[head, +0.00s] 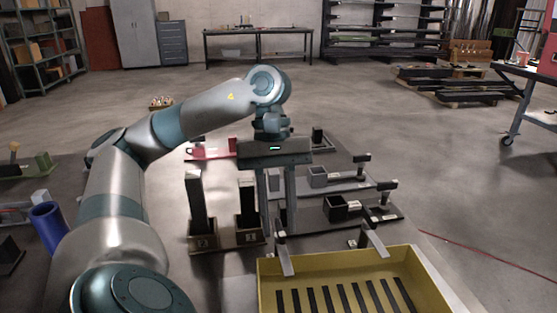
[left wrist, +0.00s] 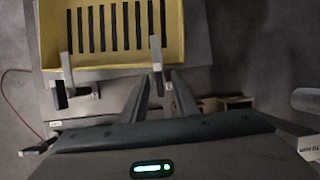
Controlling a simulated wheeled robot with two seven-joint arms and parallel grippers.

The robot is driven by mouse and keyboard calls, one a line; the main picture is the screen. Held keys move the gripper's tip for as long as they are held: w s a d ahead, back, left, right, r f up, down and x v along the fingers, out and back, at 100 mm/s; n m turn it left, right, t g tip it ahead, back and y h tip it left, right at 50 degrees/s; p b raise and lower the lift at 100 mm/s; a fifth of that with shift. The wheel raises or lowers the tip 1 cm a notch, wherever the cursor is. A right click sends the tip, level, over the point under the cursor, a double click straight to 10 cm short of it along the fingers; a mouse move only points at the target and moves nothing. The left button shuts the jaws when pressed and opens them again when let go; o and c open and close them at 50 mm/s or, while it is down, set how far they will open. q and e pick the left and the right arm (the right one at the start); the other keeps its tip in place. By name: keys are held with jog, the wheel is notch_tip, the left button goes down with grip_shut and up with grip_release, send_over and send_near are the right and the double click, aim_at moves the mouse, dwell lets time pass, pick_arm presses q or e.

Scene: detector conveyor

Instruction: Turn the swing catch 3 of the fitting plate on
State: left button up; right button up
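My left gripper (head: 278,218) points down over the bench with its two fingers apart and nothing visible between them. In the left wrist view, its fingers (left wrist: 160,88) are also apart, near the yellow tray's edge. Two grey bar-like levers, a left one (head: 285,260) and a right one (head: 375,240), stand at the tray's far edge; both also show in the left wrist view (left wrist: 67,75). Two tall dark posts (head: 196,203) stand in numbered blocks left of the gripper. I cannot tell which part is swing catch 3. My right gripper is out of view.
A yellow slotted tray (head: 266,270) lies at the front right. Dark plates with a black box (head: 337,209) and a grey box (head: 317,177) lie to the right of the gripper. A blue cylinder (head: 48,226) stands far left. Open floor lies beyond.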

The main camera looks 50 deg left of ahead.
pick_arm(q)
jog(key=shift+w+r, duration=0.1)
jog(key=shift+r, duration=0.05)
